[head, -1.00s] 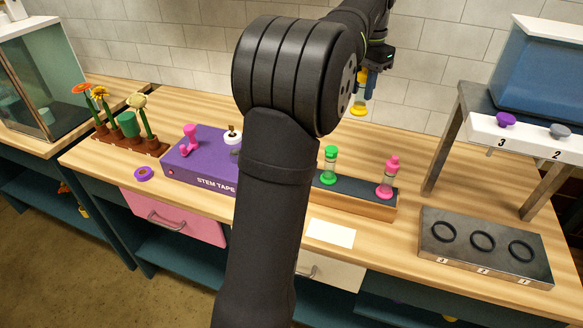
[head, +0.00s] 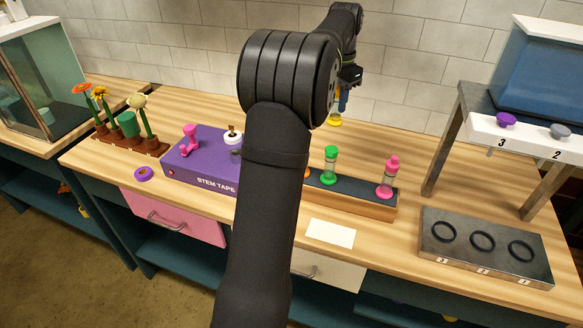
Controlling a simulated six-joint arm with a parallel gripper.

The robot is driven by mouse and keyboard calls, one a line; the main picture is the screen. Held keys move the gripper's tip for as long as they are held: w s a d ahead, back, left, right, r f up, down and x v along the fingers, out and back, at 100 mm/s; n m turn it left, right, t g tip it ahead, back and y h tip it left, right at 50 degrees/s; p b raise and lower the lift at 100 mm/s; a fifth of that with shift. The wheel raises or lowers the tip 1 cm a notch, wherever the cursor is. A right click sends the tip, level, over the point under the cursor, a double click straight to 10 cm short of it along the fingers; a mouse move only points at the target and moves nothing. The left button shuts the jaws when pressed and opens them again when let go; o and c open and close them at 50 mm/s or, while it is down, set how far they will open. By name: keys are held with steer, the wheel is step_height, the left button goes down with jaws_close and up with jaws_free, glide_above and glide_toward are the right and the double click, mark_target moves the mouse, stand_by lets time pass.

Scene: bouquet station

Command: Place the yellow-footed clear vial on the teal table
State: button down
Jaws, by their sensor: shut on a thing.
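My gripper (head: 342,103) is beyond my arm at upper centre in the head view, shut on the yellow-footed clear vial. Only the vial's yellow foot (head: 335,121) and a little just above it show clearly; my gripper and arm hide the rest. The vial appears raised, in front of the wall and back of the worktop. The long wooden worktop (head: 400,235) stands on a teal base, and another wood-topped unit with a teal base is at left (head: 30,190). I cannot tell which one is the teal table.
A dark-topped wooden rack (head: 350,201) holds a green vial (head: 330,165) and a pink vial (head: 387,178). A purple stem tape box (head: 195,175), flower stand (head: 130,145), ringed metal block (head: 485,250) and raised blue tank (head: 540,70) stand around. A white card (head: 330,233) lies in front.

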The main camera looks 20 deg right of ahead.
mark_target(335, 113)
step_height(335, 113, down, 4)
steer(key=shift+w+f, duration=0.1)
steer(key=shift+f, duration=0.1)
steer(key=shift+w+a+f, duration=0.85)
steer(key=shift+w+f, duration=0.85)
steer(key=shift+f, duration=0.15)
steer(key=shift+w+a+f, duration=0.9)
steer(key=shift+w+f, duration=0.8)
steer(key=shift+f, duration=0.1)
steer(key=shift+w+a+f, duration=0.85)
steer(key=shift+w+f, duration=0.85)
steer(key=shift+f, duration=0.15)
steer(key=shift+f, duration=0.1)
steer(key=c, duration=1.1)
jaws_free()
steer(key=shift+f, duration=0.1)
step_height(335, 113, up, 12)
steer(key=shift+r, duration=0.2)
steer(key=shift+f, duration=0.1)
